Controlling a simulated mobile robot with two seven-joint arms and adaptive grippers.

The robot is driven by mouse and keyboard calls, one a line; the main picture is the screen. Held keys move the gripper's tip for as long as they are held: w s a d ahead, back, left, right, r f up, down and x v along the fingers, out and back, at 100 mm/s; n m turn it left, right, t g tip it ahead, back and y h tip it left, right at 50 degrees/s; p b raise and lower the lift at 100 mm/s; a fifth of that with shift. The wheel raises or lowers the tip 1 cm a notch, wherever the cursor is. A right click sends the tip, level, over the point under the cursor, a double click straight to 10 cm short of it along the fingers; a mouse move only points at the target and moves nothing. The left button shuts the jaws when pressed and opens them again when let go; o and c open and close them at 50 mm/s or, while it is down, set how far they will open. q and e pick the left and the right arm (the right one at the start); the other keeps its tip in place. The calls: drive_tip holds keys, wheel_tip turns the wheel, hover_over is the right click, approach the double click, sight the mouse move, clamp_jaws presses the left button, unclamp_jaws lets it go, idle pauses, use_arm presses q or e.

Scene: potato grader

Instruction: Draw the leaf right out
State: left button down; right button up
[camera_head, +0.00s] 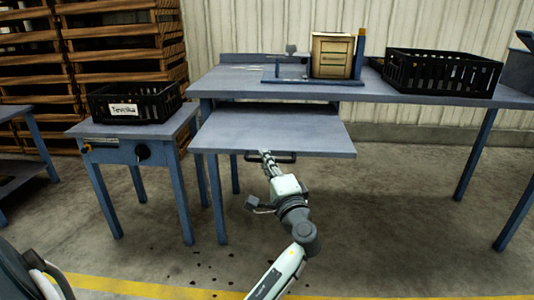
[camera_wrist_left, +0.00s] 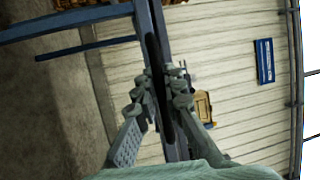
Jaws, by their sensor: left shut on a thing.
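The leaf (camera_head: 270,131) is a flat blue-grey board that juts out toward me from under the top of the blue workbench (camera_head: 235,86). A dark bar handle (camera_head: 287,158) runs along its front edge. My left gripper (camera_head: 266,157) is shut on this handle, left of its middle. In the left wrist view my left gripper's fingers (camera_wrist_left: 160,88) stand on both sides of a dark bar, with the bench seen edge-on beyond. The leaf's back part is hidden under the bench top. My right gripper is not in view.
A black labelled crate (camera_head: 135,103) stands on a small blue table (camera_head: 104,130) at the left. On the bench are a wooden box (camera_head: 332,55) on a stand and a black crate (camera_head: 440,72). Pallets (camera_head: 120,45) are stacked behind. The floor (camera_head: 400,225) before the bench is mostly clear.

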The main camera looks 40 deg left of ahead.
use_arm(q)
drive_tip(key=shift+s+d+f, duration=0.15)
drive_tip(key=shift+s+f, duration=0.05)
drive_tip(key=c, duration=1.6)
unclamp_jaws()
drive_tip(key=shift+r, duration=0.15)
drive_tip(key=v, duration=1.2)
drive_tip(key=shift+d, duration=0.1)
